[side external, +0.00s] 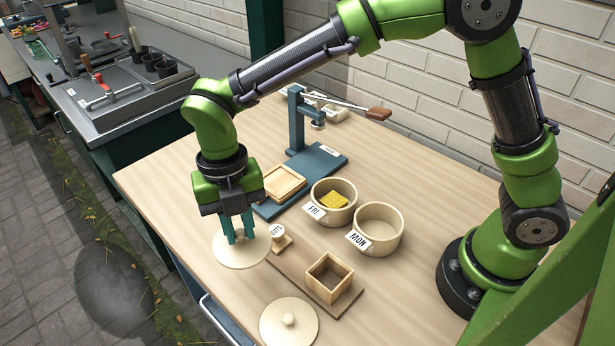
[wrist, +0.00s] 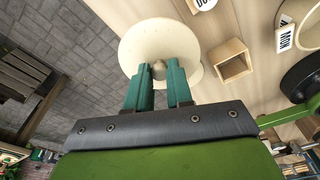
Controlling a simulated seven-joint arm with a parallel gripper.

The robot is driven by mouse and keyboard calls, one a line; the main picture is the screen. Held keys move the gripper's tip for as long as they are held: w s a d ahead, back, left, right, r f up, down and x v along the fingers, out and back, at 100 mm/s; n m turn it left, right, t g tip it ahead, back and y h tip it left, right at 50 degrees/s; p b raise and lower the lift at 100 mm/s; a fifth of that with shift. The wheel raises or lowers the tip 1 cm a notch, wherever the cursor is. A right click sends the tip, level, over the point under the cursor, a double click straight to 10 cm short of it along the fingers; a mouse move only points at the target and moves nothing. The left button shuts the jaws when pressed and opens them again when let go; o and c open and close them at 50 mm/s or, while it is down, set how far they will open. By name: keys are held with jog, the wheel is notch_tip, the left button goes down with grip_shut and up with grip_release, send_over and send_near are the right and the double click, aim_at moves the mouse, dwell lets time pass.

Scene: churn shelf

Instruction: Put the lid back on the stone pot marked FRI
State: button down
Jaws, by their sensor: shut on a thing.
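My gripper (side external: 240,238) is shut on the knob of a round cream lid (side external: 228,256) at the left front of the table. The lid and the fingers around its knob (wrist: 158,70) also show in the wrist view (wrist: 150,38). I cannot tell whether the lid touches the table. The stone pot marked FRI (side external: 323,216) stands open to the right of and behind my gripper, with a yellow block (side external: 334,200) inside. A second lid (side external: 272,325) lies knob up at the table's front.
The open, empty pot marked MON (side external: 378,249) stands close beside FRI. A small labelled stamp (side external: 280,241) and a wooden box (side external: 327,279) on a brown board are between the lids. A teal press (side external: 296,120) with a wooden tray (side external: 284,183) stands behind.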

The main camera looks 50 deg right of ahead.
jog(key=w+d+r+m, duration=0.1)
jog(key=d+r, duration=0.1)
jog(key=d, duration=0.9)
jog(key=w+d+r+m, duration=0.1)
jog(key=d, duration=1.1)
jog(key=shift+s+d+f+n, duration=0.1)
jog(key=shift+s+f+n, duration=0.35)
jog(key=shift+f, duration=0.7)
jog(key=shift+s+a+f+n, duration=0.1)
jog(key=shift+s+f+n, duration=0.35)
jog(key=shift+f, duration=0.65)
jog(key=shift+s+d+f+n, duration=0.1)
jog(key=shift+s+f+n, duration=0.1)
jog(key=shift+s+f, duration=0.7)
jog(key=shift+w+f, duration=0.3)
jog(key=shift+f, duration=0.1)
jog(key=shift+c, duration=2.3)
grip_release()
